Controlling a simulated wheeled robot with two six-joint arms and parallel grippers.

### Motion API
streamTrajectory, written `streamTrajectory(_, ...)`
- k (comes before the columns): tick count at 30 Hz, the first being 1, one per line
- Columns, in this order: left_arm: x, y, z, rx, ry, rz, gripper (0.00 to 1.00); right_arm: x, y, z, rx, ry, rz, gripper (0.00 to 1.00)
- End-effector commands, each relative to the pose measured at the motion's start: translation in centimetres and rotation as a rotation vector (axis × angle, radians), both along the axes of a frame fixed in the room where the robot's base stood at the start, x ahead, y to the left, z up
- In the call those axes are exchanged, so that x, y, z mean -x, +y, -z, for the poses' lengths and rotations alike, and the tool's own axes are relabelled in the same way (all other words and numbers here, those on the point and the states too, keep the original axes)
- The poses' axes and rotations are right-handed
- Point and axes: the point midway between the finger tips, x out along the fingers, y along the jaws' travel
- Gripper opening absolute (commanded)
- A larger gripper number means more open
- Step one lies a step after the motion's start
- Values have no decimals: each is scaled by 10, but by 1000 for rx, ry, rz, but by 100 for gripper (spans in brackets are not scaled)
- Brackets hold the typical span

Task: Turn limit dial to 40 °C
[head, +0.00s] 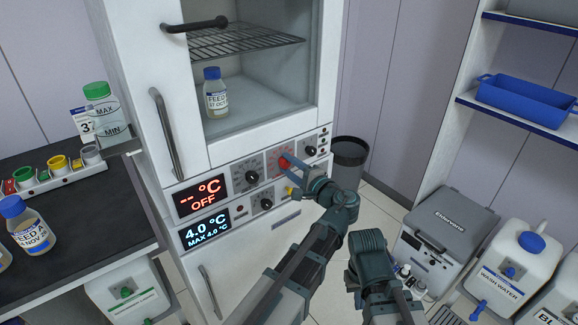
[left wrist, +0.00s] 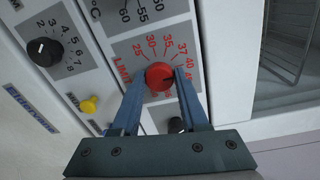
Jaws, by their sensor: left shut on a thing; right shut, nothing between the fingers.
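The red limit dial (head: 285,160) is on the control panel (head: 225,196) below the incubator chamber. In the left wrist view the red dial (left wrist: 160,76) sits inside a red scale marked 25, 30, 35, 37, 40 and on. I cannot clearly read where its pointer stands. My left gripper (head: 298,164) is shut on the dial, one finger on each side, as the left wrist view (left wrist: 160,84) shows. My right gripper (head: 368,246) is low at the right, away from the panel; its fingertips are hard to make out.
The upper display (head: 202,197) reads "-- °C OFF", the lower one (head: 206,232) "4.0 °C". A black knob (left wrist: 44,51) and a yellow button (left wrist: 89,105) are near the dial. A bin (head: 348,155) stands right of the cabinet. The open chamber holds a bottle (head: 216,94).

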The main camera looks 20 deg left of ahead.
Motion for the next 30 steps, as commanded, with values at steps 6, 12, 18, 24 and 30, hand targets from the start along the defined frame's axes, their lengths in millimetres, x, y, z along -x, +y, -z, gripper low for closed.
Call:
streamTrajectory(6,0,-1,1,1,5,0,0,0,0,0,0,0,0,0)
streamTrajectory(12,0,-1,1,2,5,1,46,0,0,0,0,0,0,0)
streamTrajectory(18,0,0,1,0,4,1,74,0,0,0,0,0,0,0)
streamTrajectory(24,0,0,0,-1,3,0,74,0,0,0,0,0,0,0)
streamTrajectory(30,2,1,0,-1,3,0,74,0,0,0,0,0,0,0)
